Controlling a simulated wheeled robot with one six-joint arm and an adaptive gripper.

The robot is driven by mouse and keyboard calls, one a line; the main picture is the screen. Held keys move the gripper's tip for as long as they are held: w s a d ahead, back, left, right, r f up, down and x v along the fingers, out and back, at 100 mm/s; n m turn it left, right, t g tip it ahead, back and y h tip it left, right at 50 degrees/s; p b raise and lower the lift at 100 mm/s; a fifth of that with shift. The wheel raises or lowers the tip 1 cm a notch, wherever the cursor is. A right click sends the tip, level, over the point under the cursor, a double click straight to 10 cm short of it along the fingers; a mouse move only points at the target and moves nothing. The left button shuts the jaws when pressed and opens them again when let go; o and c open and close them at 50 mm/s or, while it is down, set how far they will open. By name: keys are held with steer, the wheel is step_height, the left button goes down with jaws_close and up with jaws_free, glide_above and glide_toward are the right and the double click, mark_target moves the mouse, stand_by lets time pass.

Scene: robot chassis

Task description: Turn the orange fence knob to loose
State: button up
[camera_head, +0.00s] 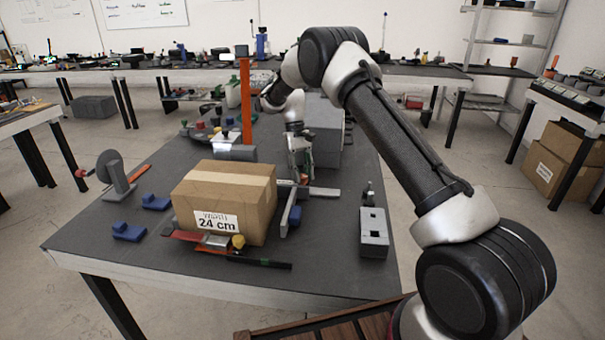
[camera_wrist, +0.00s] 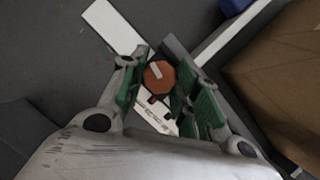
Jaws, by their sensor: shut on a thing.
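The orange fence knob (camera_wrist: 159,77) shows in the wrist view as a round orange disc with a pale pointer mark on top. A white printed plate (camera_wrist: 158,116) lies just below it, partly covered by my fingers. My gripper (camera_wrist: 163,73) has its green-padded fingers on both sides of the knob, shut on it. In the head view my gripper (camera_head: 301,172) points down at the grey fence (camera_head: 289,211), right of the cardboard box. The knob is mostly hidden there by the fingers. I cannot read which setting the pointer is at.
The cardboard box (camera_head: 224,200), labelled "WIDTH 24 cm", stands on the dark table (camera_head: 330,265) close to the fence. Blue blocks (camera_head: 129,231) lie at its left. A grey block (camera_head: 374,233) stands at the right. An orange post (camera_head: 246,105) rises behind the box.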

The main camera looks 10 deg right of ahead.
steer(key=shift+n, duration=0.7)
steer(key=o, duration=1)
steer(key=shift+r, duration=0.1)
steer(key=v, duration=0.7)
steer(key=shift+a+r, duration=0.15)
